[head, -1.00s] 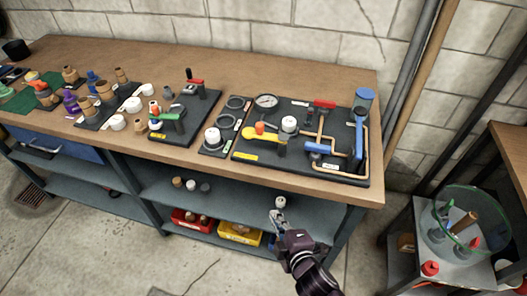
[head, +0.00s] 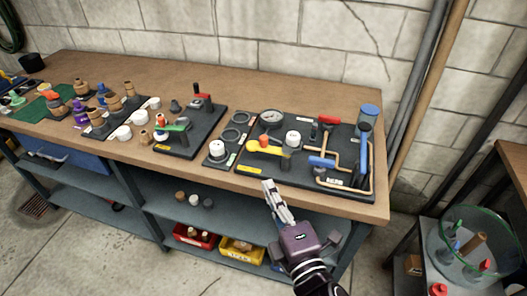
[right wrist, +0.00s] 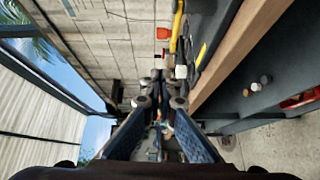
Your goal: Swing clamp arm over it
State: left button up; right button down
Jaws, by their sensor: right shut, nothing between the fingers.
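The yellow clamp arm (head: 268,150) lies on the black board at the right of the bench, with an orange knob (head: 264,139) at it and a dark post (head: 285,163) under its right end. A white-topped cylinder (head: 293,138) stands just behind that end; the arm appears beside it, not across its top. My right gripper (head: 268,184) is shut and empty, in front of the board's front edge and apart from the arm. In the right wrist view, the closed fingers (right wrist: 157,88) point toward the wall, with the yellow arm (right wrist: 177,25) beyond them. My left gripper is not in view.
The black board (head: 250,181) also holds a gauge (head: 271,120), a red-handled valve (head: 329,121) and blue handles (head: 322,163). A small board with rings and a white-capped part (head: 217,150) stands at its left. Red (head: 193,236) and yellow (head: 241,249) bins sit below.

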jog(key=shift+w+d+p+x, duration=0.15)
jog(key=shift+d+p+x, duration=0.35)
jog(key=shift+x, duration=1.6)
jog(key=shift+w+d+p+x, duration=0.15)
jog(key=shift+d+p+x, duration=0.35)
jog(key=shift+x, duration=1.65)
jog(key=shift+w+d+p+x, duration=0.15)
jog(key=shift+d+p+x, duration=0.3)
jog(key=shift+x, duration=1.65)
jog(key=shift+f, duration=0.15)
